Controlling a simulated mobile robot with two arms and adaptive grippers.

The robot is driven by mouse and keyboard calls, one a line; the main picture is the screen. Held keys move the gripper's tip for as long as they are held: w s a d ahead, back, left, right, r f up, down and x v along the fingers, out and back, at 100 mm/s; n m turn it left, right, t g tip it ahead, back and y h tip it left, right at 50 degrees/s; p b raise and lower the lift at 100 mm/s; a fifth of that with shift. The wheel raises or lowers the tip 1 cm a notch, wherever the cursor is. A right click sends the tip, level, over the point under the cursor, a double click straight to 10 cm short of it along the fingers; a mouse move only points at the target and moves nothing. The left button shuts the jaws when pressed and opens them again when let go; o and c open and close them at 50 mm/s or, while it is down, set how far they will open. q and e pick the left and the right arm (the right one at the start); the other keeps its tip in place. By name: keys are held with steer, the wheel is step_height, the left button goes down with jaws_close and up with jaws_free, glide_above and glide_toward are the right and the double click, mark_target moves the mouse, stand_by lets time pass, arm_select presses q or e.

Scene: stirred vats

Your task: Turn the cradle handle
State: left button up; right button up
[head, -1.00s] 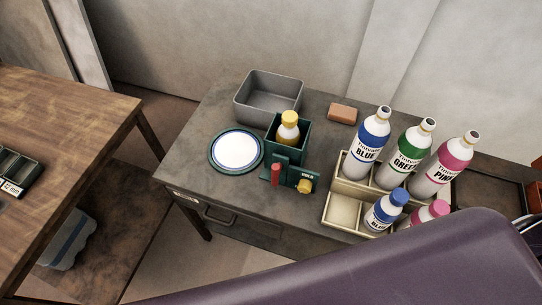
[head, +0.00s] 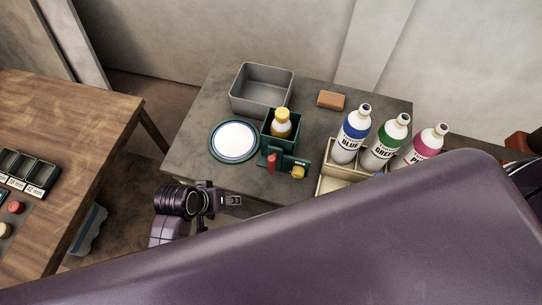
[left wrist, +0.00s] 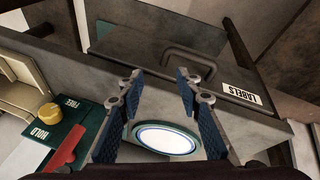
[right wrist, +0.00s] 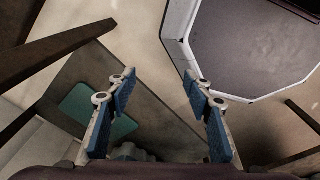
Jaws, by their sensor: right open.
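The green cradle (head: 290,131) stands on the grey table, holding a white bottle with a yellow cap (head: 281,124). At its front is a red handle (head: 271,160), beside a yellow knob (head: 298,172). In the left wrist view the red handle (left wrist: 68,150) lies at lower left, near a green plate marked HOLD and FREE (left wrist: 60,117). My left gripper (head: 235,201) is at the table's front edge, left of and nearer than the handle; its fingers (left wrist: 158,88) are apart and empty. My right gripper (right wrist: 158,82) is open and empty above the floor; in the head view I cannot see it.
A blue-rimmed white plate (head: 235,140), a grey bin (head: 262,92) and a brown block (head: 331,100) share the table. Blue (head: 352,134), green (head: 386,143) and pink (head: 424,147) bottles stand at right. A LABELS drawer (left wrist: 190,75) is at the front. A wooden table (head: 60,130) stands left.

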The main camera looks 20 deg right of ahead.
arm_select(q)
steer(key=w+d+r+m+h+p, duration=0.2)
steer(key=d+r, duration=0.8)
steer(key=r, duration=0.1)
step_height(320, 180, up, 6)
steer(key=r+m+g+y, duration=0.1)
steer(key=m+g+y, duration=0.1)
steer(key=m+y, duration=0.25)
glide_above(271, 162)
steer(key=shift+w+d+f+n+y+p, duration=0.2)
steer(key=shift+w+f+n+y+p, duration=0.1)
steer(key=shift+y+p, duration=0.15)
steer(key=shift+w+a+f, duration=0.1)
step_height(271, 162, down, 8)
steer(key=shift+r+p, duration=0.2)
steer(key=shift+p, duration=0.5)
arm_select(e)
steer(key=r, duration=0.2)
steer(key=s+r, duration=0.1)
steer(key=r, duration=0.2)
arm_select(q)
steer(key=shift+c, duration=0.4)
jaws_close()
